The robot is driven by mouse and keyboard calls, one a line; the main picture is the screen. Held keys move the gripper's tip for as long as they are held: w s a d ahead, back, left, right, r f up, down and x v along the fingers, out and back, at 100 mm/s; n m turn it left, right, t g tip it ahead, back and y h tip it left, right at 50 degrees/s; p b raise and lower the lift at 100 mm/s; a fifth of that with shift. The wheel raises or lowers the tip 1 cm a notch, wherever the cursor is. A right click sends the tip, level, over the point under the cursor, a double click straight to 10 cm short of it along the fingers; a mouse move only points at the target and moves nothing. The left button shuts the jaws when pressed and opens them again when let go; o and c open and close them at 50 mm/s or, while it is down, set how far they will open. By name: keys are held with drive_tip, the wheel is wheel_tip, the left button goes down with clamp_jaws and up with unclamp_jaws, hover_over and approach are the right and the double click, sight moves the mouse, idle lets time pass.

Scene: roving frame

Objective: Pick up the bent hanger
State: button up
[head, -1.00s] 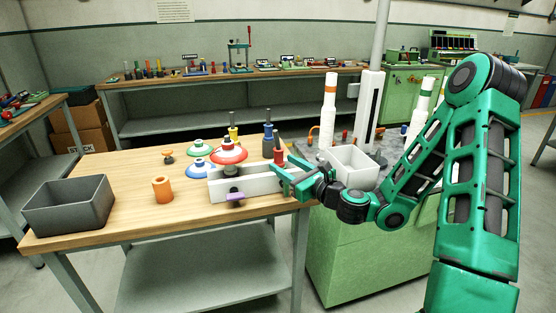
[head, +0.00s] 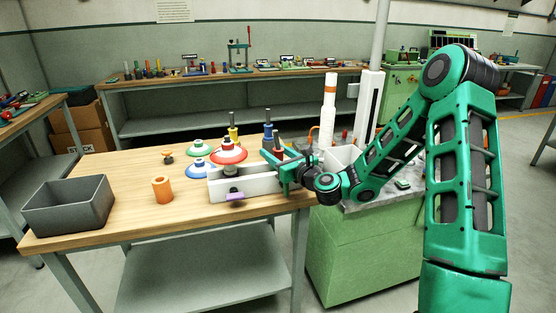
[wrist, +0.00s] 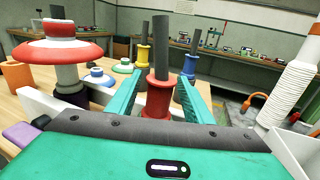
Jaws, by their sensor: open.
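A red spool-shaped piece with a dark rod (wrist: 159,95) stands between my gripper's two green fingers in the wrist view. Its rod leans slightly, so it looks like the bent hanger. My gripper (wrist: 160,82) is open, with a finger on each side of the red piece; contact cannot be told. A yellow hanger (wrist: 144,55) and a blue hanger (wrist: 190,65), both with dark rods, stand behind it.
A white rail (head: 262,184) with a red-topped disc piece (head: 229,154) and a purple tab (head: 235,196) lies left of my gripper. Green and blue discs, an orange cylinder (head: 162,189) and a grey bin (head: 69,206) are farther left. A white bin (head: 340,158) is at right.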

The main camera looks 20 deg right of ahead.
drive_tip(key=shift+x, duration=1)
clamp_jaws()
